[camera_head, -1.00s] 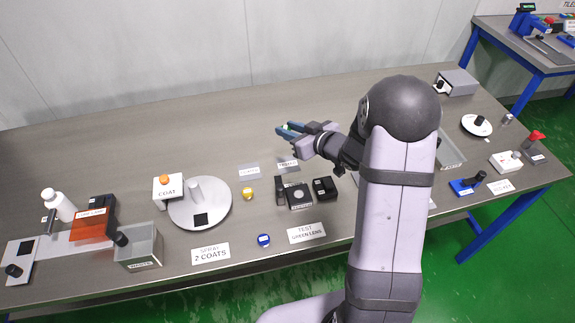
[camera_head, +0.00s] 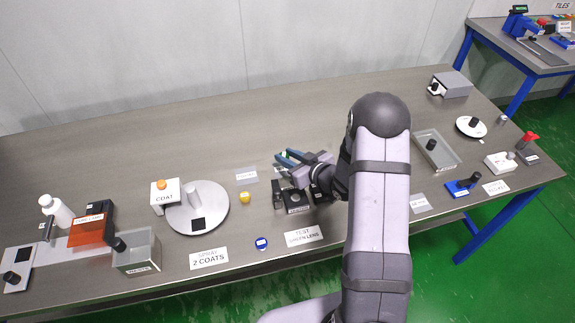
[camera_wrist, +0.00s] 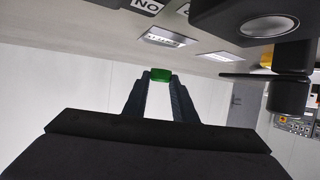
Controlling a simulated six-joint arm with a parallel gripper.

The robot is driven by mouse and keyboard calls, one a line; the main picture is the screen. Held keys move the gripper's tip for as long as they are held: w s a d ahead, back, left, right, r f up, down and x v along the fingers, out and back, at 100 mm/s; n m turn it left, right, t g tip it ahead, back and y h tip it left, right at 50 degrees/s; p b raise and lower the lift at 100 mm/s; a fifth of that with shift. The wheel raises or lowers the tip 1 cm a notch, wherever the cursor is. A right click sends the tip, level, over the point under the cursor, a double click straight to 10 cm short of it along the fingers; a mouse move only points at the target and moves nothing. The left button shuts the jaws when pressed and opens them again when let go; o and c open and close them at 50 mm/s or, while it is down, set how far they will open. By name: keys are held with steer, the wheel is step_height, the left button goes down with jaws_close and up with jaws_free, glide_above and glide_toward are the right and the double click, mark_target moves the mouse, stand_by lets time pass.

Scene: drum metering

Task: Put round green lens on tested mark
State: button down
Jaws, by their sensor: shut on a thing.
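My gripper (camera_head: 283,160) is shut on the round green lens (camera_wrist: 166,67), held at the fingertips in the wrist view. The lens is hard to make out in the head view. Two pale label marks lie on the table. One (camera_head: 246,176) is clear, left of my gripper; the other (camera_wrist: 226,57) shows in the wrist view and is largely hidden behind my gripper in the head view. Their wording is too small to tell which is the tested mark. The lens looks above the table, apart from both marks.
The black test station (camera_head: 297,207) stands close in front of my gripper, behind the "TEST GREEN LENS" sign (camera_head: 303,236). A yellow item (camera_head: 245,198) and a blue-topped item (camera_head: 262,243) stand to the left. The table behind my gripper is clear.

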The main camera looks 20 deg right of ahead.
steer(key=shift+f+p, duration=0.3)
steer(key=shift+f, duration=1.9)
